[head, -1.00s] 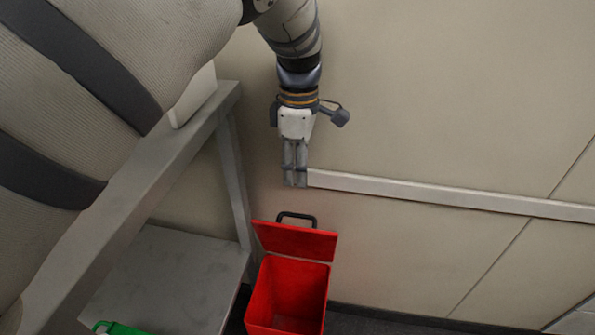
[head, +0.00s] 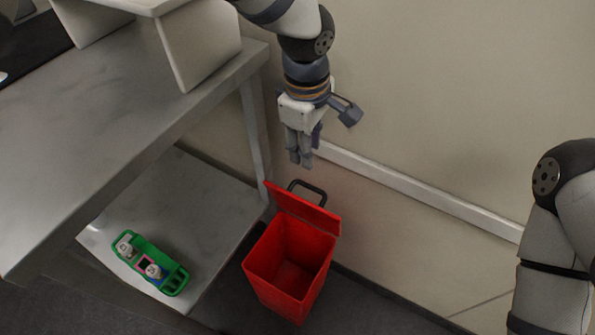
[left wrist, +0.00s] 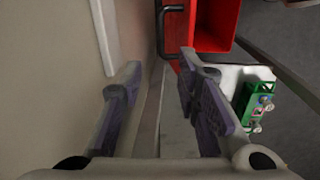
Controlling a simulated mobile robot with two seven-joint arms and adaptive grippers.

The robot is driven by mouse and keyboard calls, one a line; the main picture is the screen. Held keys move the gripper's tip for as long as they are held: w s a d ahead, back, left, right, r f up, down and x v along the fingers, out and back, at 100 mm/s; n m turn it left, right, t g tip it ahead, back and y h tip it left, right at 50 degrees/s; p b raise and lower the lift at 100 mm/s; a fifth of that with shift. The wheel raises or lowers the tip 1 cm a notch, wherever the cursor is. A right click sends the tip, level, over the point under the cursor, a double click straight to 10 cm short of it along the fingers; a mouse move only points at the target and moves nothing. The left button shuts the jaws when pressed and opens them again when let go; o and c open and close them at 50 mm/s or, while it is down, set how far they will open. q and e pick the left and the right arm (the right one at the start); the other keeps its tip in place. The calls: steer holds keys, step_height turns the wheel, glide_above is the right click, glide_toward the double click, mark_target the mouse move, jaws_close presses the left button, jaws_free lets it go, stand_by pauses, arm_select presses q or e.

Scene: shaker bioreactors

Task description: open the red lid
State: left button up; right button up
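The red lid (head: 302,209) stands raised at the back edge of the red bin (head: 290,262), and the bin's inside is visible. A dark loop handle (head: 308,189) is on the lid's far side. My left gripper (head: 300,162) hangs pointing down above the handle, apart from it. In the left wrist view its fingers (left wrist: 160,92) are spread with nothing between them. The handle (left wrist: 172,20) and red bin (left wrist: 216,22) show at the top of that view. My right arm is at the right edge; its gripper is out of view.
A grey table (head: 130,110) with a lower shelf (head: 180,185) stands left of the bin. A green tray (head: 165,275) with small items lies on the shelf. A white rail (head: 420,190) runs along the wall behind. Open floor is right of the bin.

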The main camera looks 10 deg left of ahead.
mark_target(308, 185)
arm_select(q)
steer(key=f, duration=0.4)
steer(key=f+b, duration=0.1)
steer(key=f, duration=0.7)
steer(key=shift+w+b, duration=0.35)
arm_select(e)
steer(key=shift+s+a+f+g, duration=0.15)
steer(key=shift+s+f+g, duration=0.15)
steer(key=shift+s+f, duration=0.7)
arm_select(q)
steer(key=shift+r, duration=0.1)
jaws_close()
